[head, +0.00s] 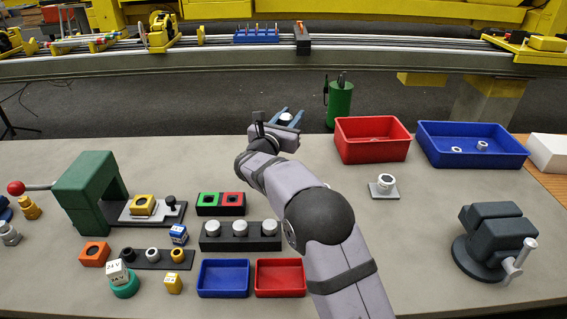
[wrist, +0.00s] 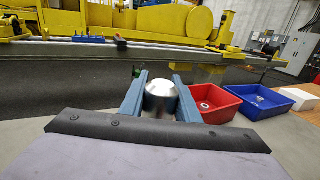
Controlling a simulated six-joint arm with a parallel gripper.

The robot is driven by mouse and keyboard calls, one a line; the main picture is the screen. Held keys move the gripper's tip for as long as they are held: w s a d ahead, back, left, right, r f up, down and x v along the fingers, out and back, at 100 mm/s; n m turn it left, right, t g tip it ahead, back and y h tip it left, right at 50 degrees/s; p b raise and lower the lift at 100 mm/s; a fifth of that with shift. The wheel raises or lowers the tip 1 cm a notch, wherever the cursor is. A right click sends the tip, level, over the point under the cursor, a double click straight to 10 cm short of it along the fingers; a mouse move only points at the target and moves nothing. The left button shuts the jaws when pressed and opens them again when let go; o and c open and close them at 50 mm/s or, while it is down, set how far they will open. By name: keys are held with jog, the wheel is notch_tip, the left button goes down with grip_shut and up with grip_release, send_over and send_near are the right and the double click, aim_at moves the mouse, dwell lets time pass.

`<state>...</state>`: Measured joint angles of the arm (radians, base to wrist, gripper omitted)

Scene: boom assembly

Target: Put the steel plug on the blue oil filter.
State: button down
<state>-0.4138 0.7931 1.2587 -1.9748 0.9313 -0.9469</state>
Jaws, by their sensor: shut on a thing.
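My gripper (head: 286,117) is shut on a shiny steel plug (wrist: 161,97), held between its two blue fingers beyond the far edge of the bench top in the head view. In the wrist view the plug's rounded steel top stands between the fingers (wrist: 158,98). I cannot clearly identify the blue oil filter. A small blue part (head: 4,209) is cut off by the left edge of the head view, and a blue block with white marks (head: 179,234) sits left of the dark holder. The plug is far from both.
A red bin (head: 372,152) and a blue bin (head: 470,160) stand at the back right. A dark vise (head: 497,240) is at the right, a green press frame (head: 86,190) at the left. A dark holder (head: 240,244) bears three steel-topped pieces. A green can (head: 339,103) stands at the back.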

jog(key=shift+w+a+r+y, duration=0.15)
jog(key=shift+a+r, duration=0.05)
jog(key=shift+r, duration=0.2)
jog(key=shift+w+a+r+y, duration=0.15)
jog(key=shift+a+r, duration=0.05)
jog(key=shift+r, duration=0.2)
notch_tip(320, 180, down, 10)
jog(key=p, duration=0.1)
jog(key=shift+f, duration=0.2)
jog(key=c, duration=1.3)
grip_release()
jog(key=shift+c, duration=0.2)
jog(key=shift+s+r, duration=0.1)
jog(key=shift+r, duration=0.1)
jog(key=b+v, duration=0.2)
jog(key=v, duration=1)
jog(key=shift+f, duration=0.2)
